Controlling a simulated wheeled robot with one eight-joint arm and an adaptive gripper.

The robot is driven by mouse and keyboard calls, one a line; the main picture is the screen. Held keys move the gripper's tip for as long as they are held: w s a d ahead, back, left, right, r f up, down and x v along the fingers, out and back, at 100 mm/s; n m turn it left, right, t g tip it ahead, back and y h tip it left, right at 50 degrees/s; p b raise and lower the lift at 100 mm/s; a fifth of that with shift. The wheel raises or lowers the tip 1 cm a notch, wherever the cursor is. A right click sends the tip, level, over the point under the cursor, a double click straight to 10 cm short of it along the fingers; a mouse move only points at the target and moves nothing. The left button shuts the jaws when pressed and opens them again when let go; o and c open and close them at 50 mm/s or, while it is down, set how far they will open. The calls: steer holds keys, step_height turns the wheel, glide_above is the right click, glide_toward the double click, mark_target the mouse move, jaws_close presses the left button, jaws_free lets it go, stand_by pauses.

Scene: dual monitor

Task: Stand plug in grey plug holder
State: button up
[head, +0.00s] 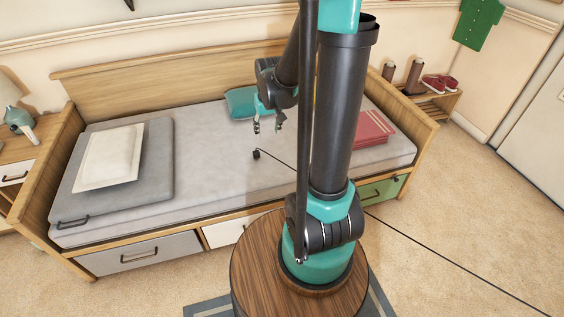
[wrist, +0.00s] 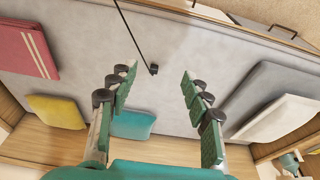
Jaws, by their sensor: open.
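A small black plug (head: 256,154) is on the grey mattress of the daybed, at the end of a thin black cable. In the wrist view the plug (wrist: 154,69) shows between and beyond my fingers, with the cable running up from it. My gripper (head: 268,127) is open and empty, above the mattress and apart from the plug. It also shows in the wrist view (wrist: 157,85) with its fingers spread wide. I cannot make out a grey plug holder in either view.
The wooden daybed (head: 155,75) has a high back and ends. A grey folded pad (head: 158,165) with a white panel lies at left. A teal cushion (head: 240,103) and red item (head: 374,130) lie around my arm. The cable (head: 430,250) crosses the floor at right.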

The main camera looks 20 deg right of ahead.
steer(key=s+t, duration=0.1)
steer(key=s, duration=0.8)
steer(key=shift+r, duration=0.25)
steer(key=shift+t, duration=0.3)
steer(key=s, duration=0.2)
steer(key=s+f, duration=0.1)
steer(key=s, duration=0.4)
steer(key=shift+d+f, duration=0.1)
steer(key=shift+f, duration=0.15)
steer(key=shift+c, duration=0.2)
steer(key=n+g+h, duration=0.3)
steer(key=n+g, duration=0.1)
steer(key=n, duration=1.4)
glide_above(256, 152)
steer(key=a, duration=0.2)
step_height(256, 152, down, 25)
steer(key=shift+x, duration=2.7)
steer(key=shift+d+r, duration=0.1)
steer(key=shift+d, duration=0.05)
